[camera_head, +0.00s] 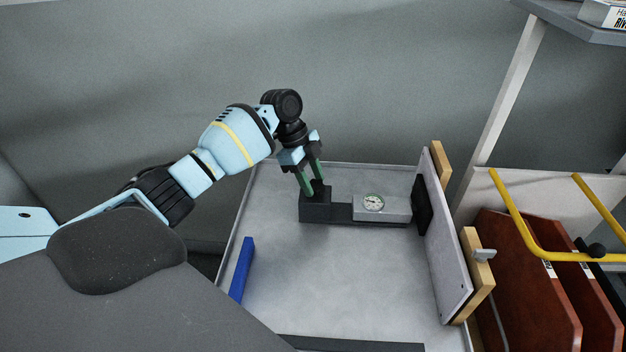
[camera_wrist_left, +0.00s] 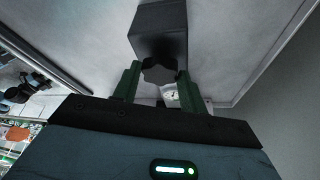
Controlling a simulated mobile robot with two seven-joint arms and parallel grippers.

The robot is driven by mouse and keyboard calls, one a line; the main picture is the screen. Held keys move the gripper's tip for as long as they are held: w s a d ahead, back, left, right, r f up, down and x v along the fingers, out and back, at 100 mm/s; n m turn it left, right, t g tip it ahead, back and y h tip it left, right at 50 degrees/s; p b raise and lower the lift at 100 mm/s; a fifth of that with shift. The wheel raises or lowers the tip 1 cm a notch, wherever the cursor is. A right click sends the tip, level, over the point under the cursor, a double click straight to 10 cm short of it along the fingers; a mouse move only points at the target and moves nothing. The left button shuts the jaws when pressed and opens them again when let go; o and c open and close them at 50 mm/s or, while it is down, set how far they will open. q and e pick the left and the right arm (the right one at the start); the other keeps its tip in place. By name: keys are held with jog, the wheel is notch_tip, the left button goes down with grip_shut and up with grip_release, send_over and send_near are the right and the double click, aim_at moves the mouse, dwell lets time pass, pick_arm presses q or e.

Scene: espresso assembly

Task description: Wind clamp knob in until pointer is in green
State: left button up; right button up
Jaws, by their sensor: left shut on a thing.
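The clamp (camera_head: 340,210) is a dark bar with an upright block at its left end and a grey gauge housing at its right. The round white gauge dial (camera_head: 374,203) faces up with some green on it; the pointer is too small to read. The dark lobed clamp knob (camera_wrist_left: 159,73) sits between the green fingers in the left wrist view, next to the dark block (camera_wrist_left: 160,28). My left gripper (camera_head: 312,190) reaches down at the clamp's left end, shut on the knob. In the head view the fingers mostly hide the knob. My right gripper is not in view.
The clamp lies on a grey tabletop (camera_head: 300,270). A dark pad (camera_head: 422,205) and a pale upright board (camera_head: 447,250) with wooden blocks stand at its right end. A blue bar (camera_head: 242,268) lies at the left edge. The front of the table is mostly clear.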

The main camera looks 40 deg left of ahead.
pick_arm(q)
jog(key=m, duration=0.2)
jog(key=m+g+b, duration=0.1)
jog(key=shift+w+f+m, duration=0.15)
jog(key=shift+w+m, duration=0.05)
jog(key=shift+m, duration=0.2)
jog(key=m+g+b, duration=0.1)
jog(key=m, duration=0.1)
jog(key=shift+w+m, duration=0.15)
jog(key=shift+m, duration=0.25)
jog(key=shift+d+m+g+y+b, duration=0.1)
jog(key=shift+m+g+y+b, duration=0.4)
jog(key=shift+m, duration=0.4)
jog(key=shift+w+r+m, duration=0.1)
jog(key=shift+r+m, duration=0.1)
jog(key=shift+m, duration=0.6)
jog(key=shift+w+d+m+g+y, duration=0.1)
jog(key=shift+m+g+y, duration=0.5)
jog(key=shift+m, duration=1)
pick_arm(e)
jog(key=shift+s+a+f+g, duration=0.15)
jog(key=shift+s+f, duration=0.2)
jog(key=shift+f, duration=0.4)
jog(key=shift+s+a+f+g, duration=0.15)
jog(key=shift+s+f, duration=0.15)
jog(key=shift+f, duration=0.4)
pick_arm(q)
jog(key=shift+m, duration=0.3)
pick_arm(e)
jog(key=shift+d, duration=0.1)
